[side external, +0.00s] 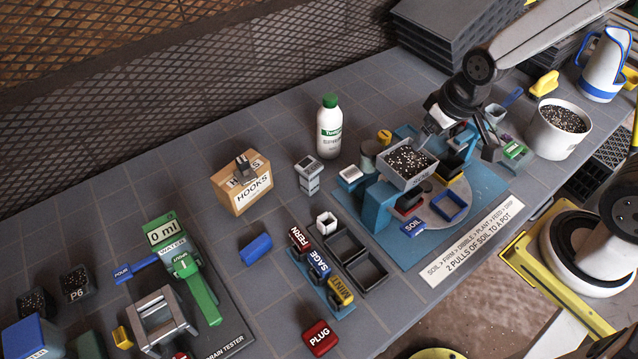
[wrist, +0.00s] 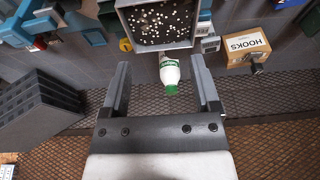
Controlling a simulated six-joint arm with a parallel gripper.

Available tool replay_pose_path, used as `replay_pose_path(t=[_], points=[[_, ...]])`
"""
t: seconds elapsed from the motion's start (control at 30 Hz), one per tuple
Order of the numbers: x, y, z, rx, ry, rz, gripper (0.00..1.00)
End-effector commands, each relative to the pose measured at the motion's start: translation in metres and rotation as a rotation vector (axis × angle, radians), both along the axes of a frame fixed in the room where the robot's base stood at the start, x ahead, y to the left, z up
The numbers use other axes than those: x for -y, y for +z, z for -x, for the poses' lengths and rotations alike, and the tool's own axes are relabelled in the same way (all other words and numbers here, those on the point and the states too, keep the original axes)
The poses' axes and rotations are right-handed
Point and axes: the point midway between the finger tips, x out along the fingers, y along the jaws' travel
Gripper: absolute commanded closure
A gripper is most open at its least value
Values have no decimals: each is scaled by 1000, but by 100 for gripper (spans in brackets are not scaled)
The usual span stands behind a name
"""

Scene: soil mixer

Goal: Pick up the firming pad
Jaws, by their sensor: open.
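No part in view carries a label naming it the firming pad, so I cannot tell for certain which it is. A yellow-handled block (side external: 544,84) lies on the bench beside the white soil tub. A small round yellow-topped piece (side external: 384,136) stands behind the soil hopper. My gripper (side external: 458,140) is above the blue soil station, just right of the hopper, and partly hidden by my arm. In the wrist view, my gripper (wrist: 160,68) has its two fingers wide apart with nothing held between them.
The soil hopper (side external: 408,166) stands close to my gripper. A white bottle with a green cap (side external: 329,128) and the HOOKS box (side external: 242,188) stand left of it. The soil tub (side external: 556,132) and a blue-white jug (side external: 604,66) are at right. Stacked dark trays (side external: 455,40) are behind.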

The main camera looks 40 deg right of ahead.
Motion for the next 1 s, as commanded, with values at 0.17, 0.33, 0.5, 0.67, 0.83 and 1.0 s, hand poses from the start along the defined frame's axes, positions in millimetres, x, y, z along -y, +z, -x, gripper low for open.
replay_pose_path(t=[0.17,0.33,0.5,0.67,0.83,1.0], points=[[-26,-5,-40,92,24,-31,21],[-62,-14,-87,213,42,-63,21],[-101,-24,-129,338,49,-84,21],[-137,-37,-161,452,46,-92,21],[-176,-53,-186,569,38,-88,21],[-212,-73,-201,682,26,-69,21]])
